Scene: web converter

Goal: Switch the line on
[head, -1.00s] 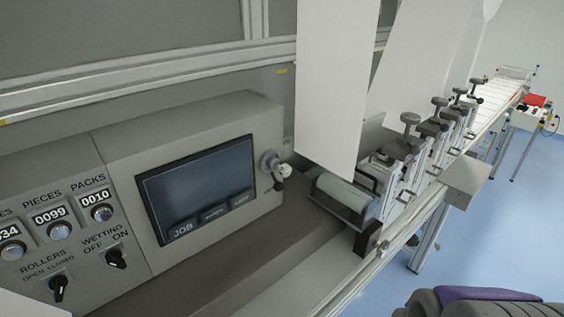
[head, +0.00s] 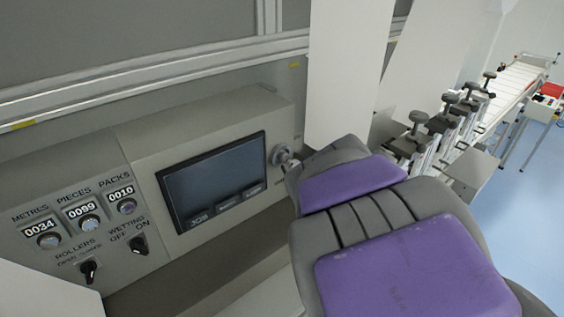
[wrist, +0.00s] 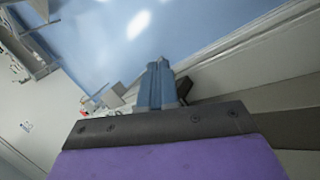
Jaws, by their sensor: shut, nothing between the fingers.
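The grey control panel (head: 125,140) fills the left and middle of the head view. Its screen (head: 212,185) is dark, with a row of faint buttons along the bottom. The black ROLLERS knob (head: 89,271) and WETTING knob (head: 139,244) are at lower left. My purple and grey arm covers the right part of the head view, and my gripper does not show there. In the wrist view my gripper (wrist: 157,85) has its blue-grey fingers together, empty, above blue floor.
Metres, pieces and packs counters (head: 80,211) line the panel's left. A white web (head: 347,75) hangs behind my arm. Clamp-like units (head: 440,125) and a conveyor (head: 520,78) run away at right. Blue floor (head: 530,190) is open at far right.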

